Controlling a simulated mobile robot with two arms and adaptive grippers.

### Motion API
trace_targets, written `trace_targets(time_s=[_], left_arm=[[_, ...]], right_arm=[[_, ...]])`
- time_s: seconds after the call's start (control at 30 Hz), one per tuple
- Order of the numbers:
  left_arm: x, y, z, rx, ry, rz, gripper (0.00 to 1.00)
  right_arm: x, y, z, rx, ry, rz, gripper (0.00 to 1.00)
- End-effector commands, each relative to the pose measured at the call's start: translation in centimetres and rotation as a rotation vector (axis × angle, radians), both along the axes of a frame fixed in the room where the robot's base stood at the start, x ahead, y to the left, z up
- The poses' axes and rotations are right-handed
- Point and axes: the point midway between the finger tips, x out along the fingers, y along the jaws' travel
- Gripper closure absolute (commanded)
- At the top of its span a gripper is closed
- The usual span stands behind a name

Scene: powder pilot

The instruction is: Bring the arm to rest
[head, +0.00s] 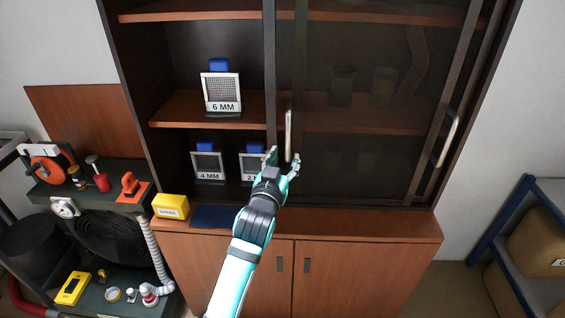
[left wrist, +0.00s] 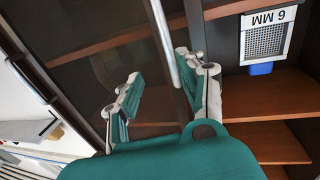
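My left arm reaches up from the bottom of the head view to the cabinet front. My left gripper (head: 283,160) is open, with its fingers spread just below the metal handle (head: 289,135) of the dark glass sliding door (head: 350,150). In the left wrist view the two fingers (left wrist: 155,95) stand apart, with nothing held. The handle (left wrist: 163,40) runs down close to the right finger; I cannot tell whether they touch. My right gripper is in neither view.
The cabinet's left side is open, showing sieves marked 6 MM (head: 222,92), 4 MM (head: 208,163) and a partly hidden one (head: 250,165). A yellow box (head: 171,207) and dark blue mat (head: 213,216) lie on the ledge (head: 385,226). A cluttered tool cart (head: 120,200) stands left.

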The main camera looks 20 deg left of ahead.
Motion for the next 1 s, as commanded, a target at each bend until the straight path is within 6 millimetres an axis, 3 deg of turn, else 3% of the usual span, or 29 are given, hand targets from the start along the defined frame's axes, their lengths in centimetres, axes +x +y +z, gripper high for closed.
trace_targets(time_s=[0.13, 0.47, 0.57, 0.67, 0.87, 1.0], left_arm=[[-1.0, 0.0, -0.1, 0.000, 0.002, 0.000, 0.60], [-1.2, -0.1, -0.1, 0.001, 0.002, 0.000, 0.60], [-1.0, -0.2, -1.6, 0.006, 0.029, -0.006, 0.60], [-1.0, -0.7, -5.9, 0.018, 0.103, -0.022, 0.60], [-3.1, -1.8, -20.3, 0.054, 0.346, -0.077, 0.60], [-7.1, -2.0, -30.4, 0.074, 0.521, -0.111, 0.60]], right_arm=[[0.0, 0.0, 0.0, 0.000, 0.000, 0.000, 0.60], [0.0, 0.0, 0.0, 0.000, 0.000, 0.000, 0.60], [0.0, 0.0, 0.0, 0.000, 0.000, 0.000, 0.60], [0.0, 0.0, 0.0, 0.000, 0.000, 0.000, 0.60], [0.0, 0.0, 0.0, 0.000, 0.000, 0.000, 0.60], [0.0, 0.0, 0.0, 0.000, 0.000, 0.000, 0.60]])
